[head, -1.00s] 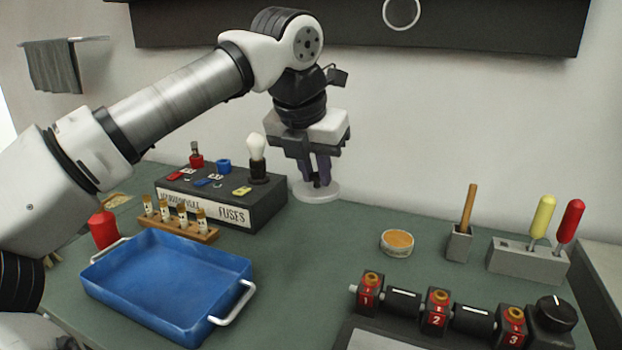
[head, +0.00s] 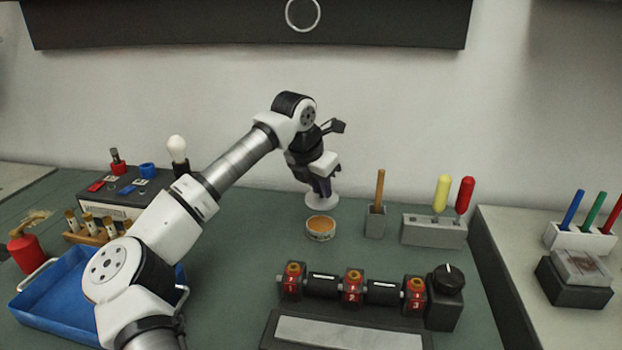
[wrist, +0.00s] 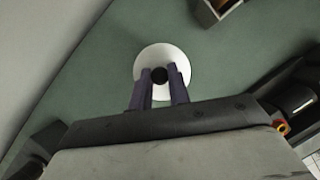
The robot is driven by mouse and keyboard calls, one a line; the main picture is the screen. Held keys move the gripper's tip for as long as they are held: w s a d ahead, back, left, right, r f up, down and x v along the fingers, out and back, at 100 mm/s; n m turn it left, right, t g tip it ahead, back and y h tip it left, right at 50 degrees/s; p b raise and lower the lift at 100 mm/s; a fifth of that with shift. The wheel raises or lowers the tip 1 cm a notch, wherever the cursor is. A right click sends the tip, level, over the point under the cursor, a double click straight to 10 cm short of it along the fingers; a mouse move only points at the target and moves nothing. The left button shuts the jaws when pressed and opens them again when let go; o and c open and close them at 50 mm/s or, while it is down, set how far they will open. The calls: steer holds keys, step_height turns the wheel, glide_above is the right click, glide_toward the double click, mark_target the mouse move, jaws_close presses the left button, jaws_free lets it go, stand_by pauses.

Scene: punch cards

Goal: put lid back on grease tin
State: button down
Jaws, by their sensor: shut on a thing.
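The grease tin (head: 320,230) stands open on the green bench, a low round pale tin with orange grease showing. The white round lid (head: 322,201) hangs flat under my gripper (head: 322,190), just behind the tin in the head view. In the wrist view, my gripper (wrist: 160,80) is shut on the dark knob at the middle of the lid (wrist: 163,56). In the head view the fingers partly hide the knob. The wrist view does not clearly show the tin.
A grey holder with a wooden-handled tool (head: 375,221) stands close right of the tin. A grey block with yellow and red handles (head: 433,230) is farther right. The numbered fuse unit (head: 352,287) lies in front. A blue tray (head: 60,295) is at left.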

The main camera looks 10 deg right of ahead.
mark_target(317, 201)
steer(key=shift+f+b, duration=1.9)
steer(key=shift+f, duration=1.1)
steer(key=shift+f+b, duration=0.2)
steer(key=shift+b, duration=0.1)
steer(key=c, duration=0.8)
jaws_free()
steer(key=shift+o, duration=0.2)
steer(key=shift+r+p, duration=2.35)
steer(key=shift+r, duration=1.2)
steer(key=shift+c, duration=0.5)
